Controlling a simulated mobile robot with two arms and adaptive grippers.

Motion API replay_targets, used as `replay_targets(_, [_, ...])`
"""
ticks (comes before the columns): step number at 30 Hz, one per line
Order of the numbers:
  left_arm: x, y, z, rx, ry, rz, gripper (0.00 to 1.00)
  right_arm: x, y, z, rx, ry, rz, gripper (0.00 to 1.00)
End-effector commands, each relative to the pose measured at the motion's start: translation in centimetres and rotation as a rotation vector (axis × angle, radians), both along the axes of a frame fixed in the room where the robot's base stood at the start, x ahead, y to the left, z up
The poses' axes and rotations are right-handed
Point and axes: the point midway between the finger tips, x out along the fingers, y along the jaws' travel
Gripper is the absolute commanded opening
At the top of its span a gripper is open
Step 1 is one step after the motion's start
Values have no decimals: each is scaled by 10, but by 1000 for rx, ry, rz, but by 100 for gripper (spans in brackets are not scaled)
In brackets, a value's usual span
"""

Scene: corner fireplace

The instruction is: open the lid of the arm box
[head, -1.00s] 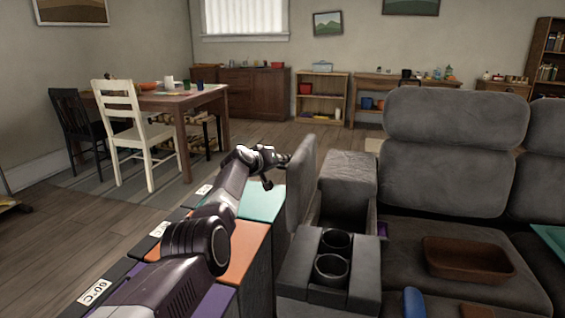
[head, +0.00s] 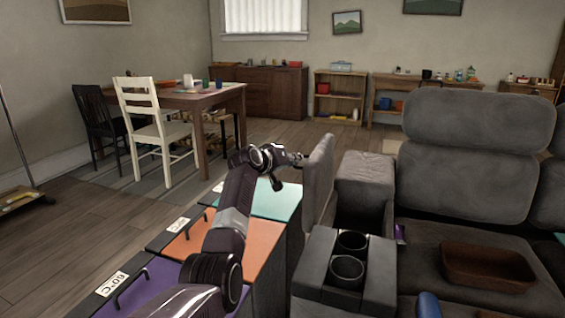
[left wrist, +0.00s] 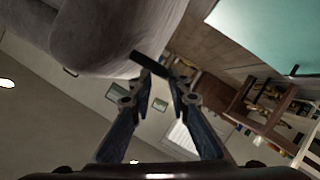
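The arm box (head: 377,170) is the grey upholstered sofa arm, behind a console with two cup holders. Its grey lid (head: 318,182) stands about upright on the box's left side, with a dark opening to its right. My left gripper (head: 300,159) is at the lid's left face, near its upper part. In the left wrist view the lid (left wrist: 95,35) fills the upper left. The gripper's fingertips (left wrist: 160,77) are apart, close to a dark bar (left wrist: 150,64) by the lid's edge. I cannot tell if they touch it.
Cabinets with teal (head: 268,201), orange (head: 228,243) and purple tops stand left of the arm box, under my left arm. A brown tray (head: 488,270) lies on the sofa seat. A white chair (head: 150,125) and table stand farther back, with open floor at left.

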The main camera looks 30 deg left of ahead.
Motion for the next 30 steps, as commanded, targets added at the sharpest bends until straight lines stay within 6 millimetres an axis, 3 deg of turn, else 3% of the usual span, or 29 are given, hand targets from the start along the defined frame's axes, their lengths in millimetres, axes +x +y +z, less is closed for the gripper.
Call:
replay_targets(18, [-66,0,24,0,-2,1,16,0,0,0,0,0,0,40])
replay_targets(30, [-73,0,26,0,-1,1,16,0,0,0,0,0,0,40])
